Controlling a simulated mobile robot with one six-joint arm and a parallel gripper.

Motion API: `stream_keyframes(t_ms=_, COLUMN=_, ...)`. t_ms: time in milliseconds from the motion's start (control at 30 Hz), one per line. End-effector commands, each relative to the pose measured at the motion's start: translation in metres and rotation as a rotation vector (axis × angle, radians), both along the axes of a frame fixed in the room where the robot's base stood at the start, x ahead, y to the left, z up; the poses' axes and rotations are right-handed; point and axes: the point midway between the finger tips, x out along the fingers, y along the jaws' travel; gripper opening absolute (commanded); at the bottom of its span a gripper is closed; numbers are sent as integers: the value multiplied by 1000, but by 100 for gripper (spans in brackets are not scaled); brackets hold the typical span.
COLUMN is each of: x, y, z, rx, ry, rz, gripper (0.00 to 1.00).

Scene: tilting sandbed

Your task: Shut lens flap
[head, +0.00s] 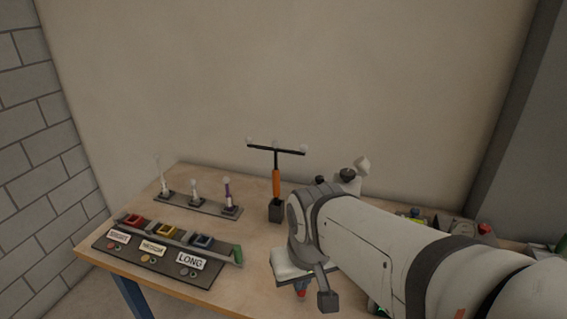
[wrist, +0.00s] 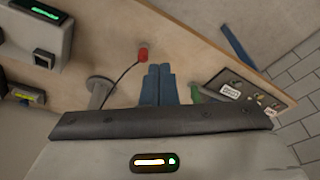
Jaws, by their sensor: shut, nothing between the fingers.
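I cannot pick out a lens flap for certain in either view. In the wrist view my gripper (wrist: 160,68) shows as two dark blue fingers side by side, shut and empty. Just left of the fingertips is a red knob-like piece (wrist: 143,54) on the end of a thin dark cord or wire. The cord runs down to a grey round piece (wrist: 101,87). The fingers look apart from the red piece, though depth is hard to judge. In the head view my arm hides the fingers and much of the table's right side.
A grey box with a green lit display (wrist: 45,12) stands at the upper left of the wrist view. In the head view, a labelled tray (head: 165,262), a rack of upright tools (head: 172,203) and a T-shaped stand (head: 276,183) are left of my arm.

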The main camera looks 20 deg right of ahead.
Motion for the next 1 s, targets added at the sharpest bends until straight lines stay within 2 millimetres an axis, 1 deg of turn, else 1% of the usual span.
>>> stream_keyframes(t_ms=167, x=1, y=-1, z=3, rx=0, ry=2, rz=-5, gripper=0)
stream_keyframes(t_ms=267, x=13, y=-7, z=25, rx=5, ry=21, rz=-46, gripper=0)
stream_keyframes(t_ms=367, x=38, y=-25, z=68, rx=16, ry=61, rz=-150, gripper=0)
stream_keyframes(t_ms=400, x=50, y=-34, z=88, rx=22, ry=85, rz=-198, gripper=0)
stream_keyframes(t_ms=467, x=68, y=-49, z=118, rx=33, ry=121, rz=-272, gripper=0)
stream_keyframes(t_ms=500, x=79, y=-59, z=136, rx=39, ry=145, rz=-321, gripper=0)
stream_keyframes(t_ms=600, x=103, y=-86, z=174, rx=56, ry=199, rz=-433, gripper=0)
stream_keyframes(t_ms=700, x=119, y=-108, z=201, rx=70, ry=239, rz=-520, gripper=0)
stream_keyframes(t_ms=833, x=130, y=-126, z=218, rx=79, ry=271, rz=-585, gripper=0)
stream_keyframes(t_ms=933, x=131, y=-129, z=216, rx=82, ry=282, rz=-602, gripper=0)
stream_keyframes(t_ms=1000, x=131, y=-129, z=209, rx=82, ry=283, rz=-603, gripper=0)
